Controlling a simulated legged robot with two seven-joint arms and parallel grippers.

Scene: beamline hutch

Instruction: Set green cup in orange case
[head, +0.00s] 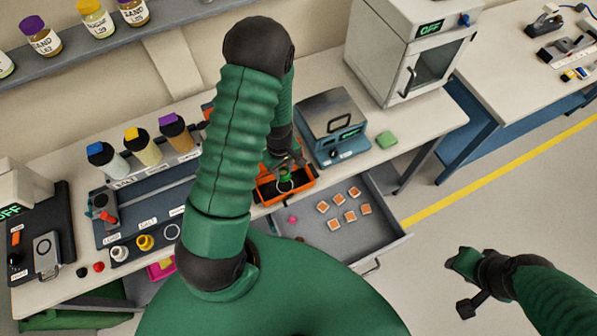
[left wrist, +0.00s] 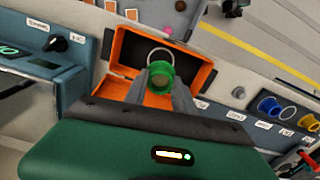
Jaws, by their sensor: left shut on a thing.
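The orange case (head: 309,179) stands open at the bench's front edge, left of the grey lidded box. In the left wrist view the case (left wrist: 202,68) has a dark inside. My left gripper (head: 284,168) is shut on the green cup (left wrist: 160,74), over the case opening. The cup's wide rim faces the wrist camera. A pale ring (left wrist: 160,54) shows behind the cup, inside the case outline. I cannot tell if the cup touches the case floor. My right gripper (head: 464,285) is at the lower right, over the floor, away from the bench; its fingers are unclear.
An open drawer (head: 340,237) with several small orange-and-white pieces juts out below the case. A labelled tray (head: 110,236) with cups and rings lies left. Floor at right is clear.

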